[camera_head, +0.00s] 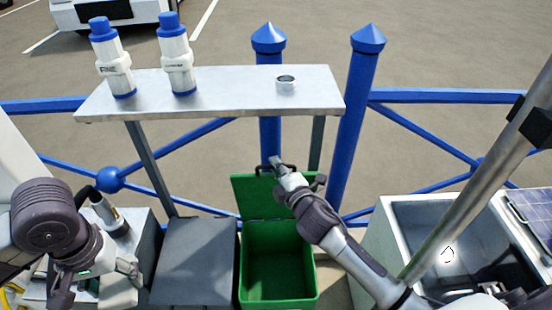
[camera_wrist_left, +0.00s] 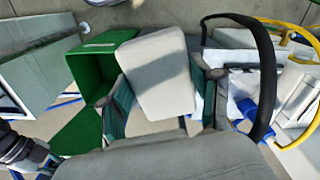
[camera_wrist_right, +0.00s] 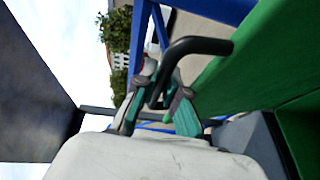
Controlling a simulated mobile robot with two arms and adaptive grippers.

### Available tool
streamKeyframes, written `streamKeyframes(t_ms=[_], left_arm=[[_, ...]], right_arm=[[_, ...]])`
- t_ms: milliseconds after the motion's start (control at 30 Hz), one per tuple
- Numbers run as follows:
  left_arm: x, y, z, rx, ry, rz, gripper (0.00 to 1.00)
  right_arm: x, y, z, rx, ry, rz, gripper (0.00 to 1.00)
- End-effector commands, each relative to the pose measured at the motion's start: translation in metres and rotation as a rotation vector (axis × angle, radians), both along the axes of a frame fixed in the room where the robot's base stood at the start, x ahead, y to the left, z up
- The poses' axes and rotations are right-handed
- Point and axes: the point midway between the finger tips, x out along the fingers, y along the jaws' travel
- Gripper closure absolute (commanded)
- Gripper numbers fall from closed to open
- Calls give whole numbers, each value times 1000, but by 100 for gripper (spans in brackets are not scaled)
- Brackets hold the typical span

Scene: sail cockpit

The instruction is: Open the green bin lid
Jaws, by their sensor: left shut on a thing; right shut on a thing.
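The green bin (camera_head: 278,270) stands at the centre bottom of the head view, its inside visible and empty. Its lid (camera_head: 250,200) is raised nearly upright at the back. My right gripper (camera_head: 279,165) is shut on the black handle (camera_wrist_right: 200,46) at the lid's top edge; the lid (camera_wrist_right: 250,65) fills the right of the right wrist view. My left gripper (camera_head: 98,285) is low at the left, over a white box. Its fingers are wide apart around a pale thing I cannot identify. The green bin (camera_wrist_left: 95,65) also shows left of it in the left wrist view.
A grey bin (camera_head: 193,262) stands left of the green one. A metal shelf (camera_head: 220,92) above carries two blue-capped white bottles and a small metal tin (camera_head: 286,85). Blue posts (camera_head: 355,120) stand behind. A sink (camera_head: 430,225) and slanted pole (camera_head: 480,180) are at right.

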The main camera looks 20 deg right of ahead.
Motion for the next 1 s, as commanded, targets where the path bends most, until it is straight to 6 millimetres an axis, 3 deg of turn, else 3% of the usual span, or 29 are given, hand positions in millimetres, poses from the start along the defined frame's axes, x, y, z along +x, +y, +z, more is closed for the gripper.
streamKeyframes(t_ms=[33, 100, 467, 500, 633, 1000], left_arm=[[0, 0, -12, 0, -1, 0, 69], [0, 0, -16, 0, -1, 0, 69], [0, 0, -15, 0, -1, 0, 69], [0, 0, -15, 0, -1, 0, 69], [0, 0, -15, 0, -1, 0, 69], [0, 0, -15, 0, -1, 0, 69]], right_arm=[[-7, 3, -9, 0, -14, 1, 100], [-12, 4, -7, -6, -32, 0, 100], [-16, 4, -3, -14, -44, -3, 100], [-16, 4, -3, -14, -44, -3, 86], [-15, 4, -3, -14, -44, -2, 64], [-19, 3, -2, -14, -45, -2, 63]])
